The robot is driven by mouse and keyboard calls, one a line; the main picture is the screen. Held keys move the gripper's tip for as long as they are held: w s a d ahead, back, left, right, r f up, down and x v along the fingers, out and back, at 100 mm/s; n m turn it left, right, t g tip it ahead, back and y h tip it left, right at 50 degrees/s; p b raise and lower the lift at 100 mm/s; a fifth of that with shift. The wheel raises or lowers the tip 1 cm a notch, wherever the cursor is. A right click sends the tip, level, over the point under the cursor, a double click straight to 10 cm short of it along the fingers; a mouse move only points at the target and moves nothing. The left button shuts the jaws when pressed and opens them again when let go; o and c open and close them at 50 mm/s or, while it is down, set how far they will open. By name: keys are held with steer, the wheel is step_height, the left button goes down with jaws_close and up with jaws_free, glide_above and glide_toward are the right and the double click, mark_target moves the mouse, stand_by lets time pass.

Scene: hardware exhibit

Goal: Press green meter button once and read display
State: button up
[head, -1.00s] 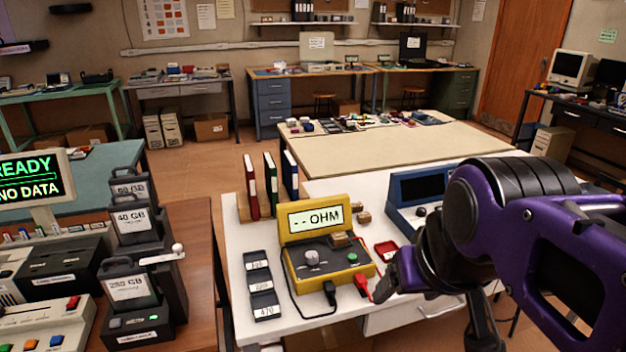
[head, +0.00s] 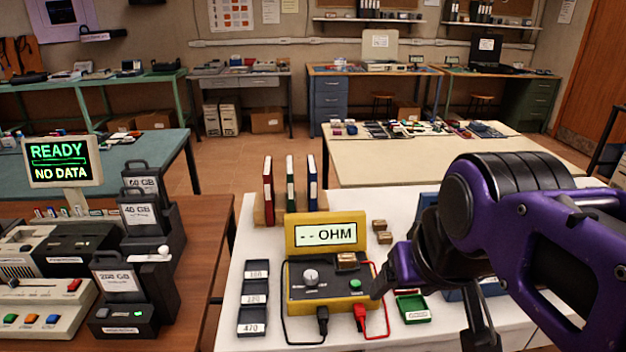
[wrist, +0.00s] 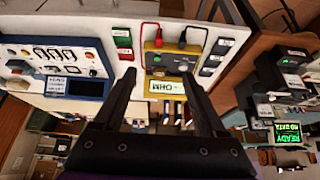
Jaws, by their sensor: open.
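The yellow meter (head: 291,248) stands on the white table, its raised display (head: 325,234) reading "- - OHM". Its dark panel has a pale knob (head: 311,276), a green button (head: 355,284) and a small brown block (head: 346,261). A black plug (head: 322,316) and a red plug (head: 360,314) sit at its front. My gripper (wrist: 158,78) is open and empty. In the wrist view the meter appears upside down beyond the fingers, with its display (wrist: 165,87) between them. In the head view my gripper is right of the meter; contact with the button is not seen.
A green tray (head: 414,308) lies right of the meter, close to my gripper. Three dark labelled trays (head: 252,295) lie to its left, and upright binders (head: 290,190) stand behind. A blue instrument (wrist: 72,88) is beside it. Drives (head: 120,285) occupy the brown table at left.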

steer(key=shift+w+d, duration=0.25)
steer(key=shift+w, duration=0.05)
